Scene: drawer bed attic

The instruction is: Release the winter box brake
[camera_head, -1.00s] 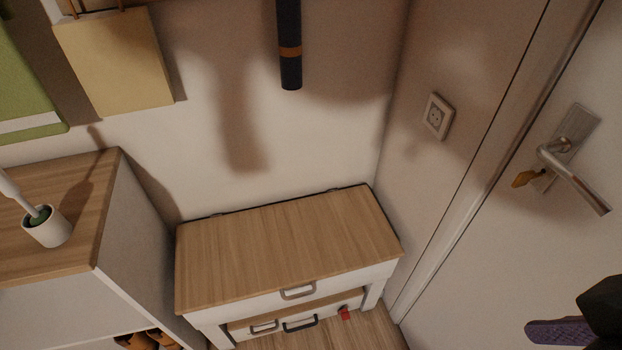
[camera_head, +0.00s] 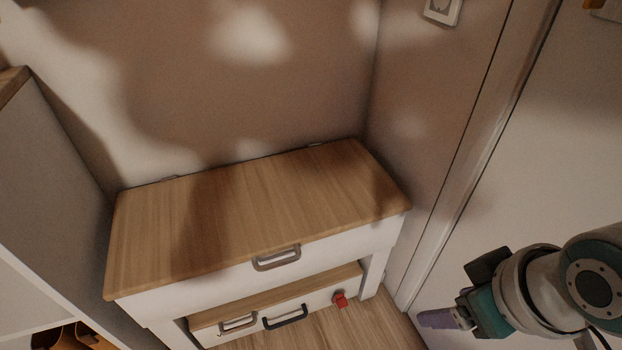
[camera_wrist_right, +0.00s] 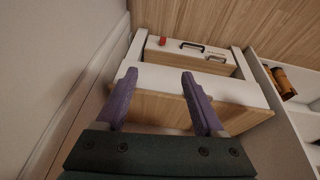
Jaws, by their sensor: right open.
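A low box with a wooden top and white front (camera_head: 298,306) sits under the bench, near the floor. I take it as the winter box. Its front has a grey handle (camera_head: 238,324), a black handle (camera_head: 285,317) and, at the right end, a small red part (camera_head: 340,300), probably the brake. The red part also shows in the right wrist view (camera_wrist_right: 162,41), beyond the fingers. My right gripper (camera_head: 422,319) is at the lower right, beside the door and apart from the box. In its wrist view, the purple fingers (camera_wrist_right: 158,74) are spread and empty. My left gripper is not in view.
The bench (camera_head: 255,210) has a wooden lid and a grey front handle (camera_head: 276,257), above the box. A white shelf unit (camera_head: 50,190) stands left, with orange-brown things (camera_head: 75,338) low inside. The wall and door (camera_head: 530,170) close off the right. Wooden floor (camera_head: 375,322) is bare before the box.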

